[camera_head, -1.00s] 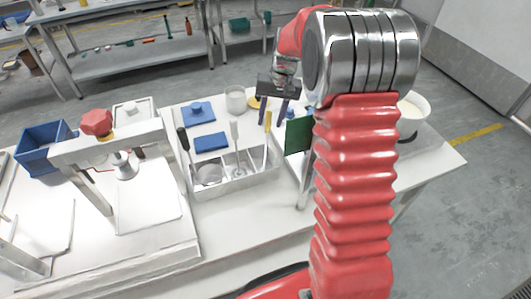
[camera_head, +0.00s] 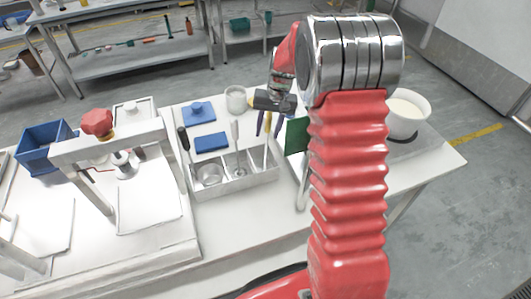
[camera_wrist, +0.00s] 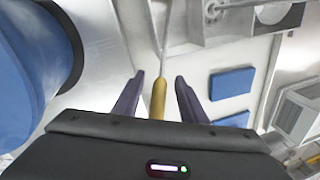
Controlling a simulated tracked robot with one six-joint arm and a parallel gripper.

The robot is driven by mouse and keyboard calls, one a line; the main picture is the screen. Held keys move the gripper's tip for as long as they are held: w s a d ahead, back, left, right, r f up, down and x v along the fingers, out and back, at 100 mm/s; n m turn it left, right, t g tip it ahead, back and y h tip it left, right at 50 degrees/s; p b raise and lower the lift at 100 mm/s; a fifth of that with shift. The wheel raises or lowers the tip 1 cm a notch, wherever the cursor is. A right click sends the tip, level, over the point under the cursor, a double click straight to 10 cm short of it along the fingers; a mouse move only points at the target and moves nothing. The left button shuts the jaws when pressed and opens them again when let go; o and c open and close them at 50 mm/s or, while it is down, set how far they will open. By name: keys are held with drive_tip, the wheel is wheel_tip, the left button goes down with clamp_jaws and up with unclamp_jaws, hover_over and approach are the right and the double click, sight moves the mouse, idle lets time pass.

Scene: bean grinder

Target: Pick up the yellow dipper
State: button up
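The yellow dipper's handle (camera_head: 267,130) stands up out of the right part of the metal holder (camera_head: 240,186). My gripper (camera_head: 268,133) is right at this handle, with its two dark purple fingers apart. In the wrist view the yellow handle (camera_wrist: 158,100) lies between the spread fingers of my gripper (camera_wrist: 160,77), with a gap on both sides. The thin shaft runs on beyond the fingertips. The dipper's lower end is hard to make out in the holder.
The holder also has a black-handled tool (camera_head: 183,138) and a white-handled whisk (camera_head: 235,133). Blue blocks (camera_head: 211,142) and a white cup (camera_head: 236,99) stand behind. A green board (camera_head: 297,136) and a white bowl (camera_head: 406,114) are at the right.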

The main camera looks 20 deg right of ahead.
drive_tip(key=shift+c, duration=0.4)
clamp_jaws()
drive_tip(key=shift+r, duration=0.15)
wheel_tip(320, 180, up, 10)
drive_tip(key=shift+f, duration=0.1)
idle(0.6)
idle(0.4)
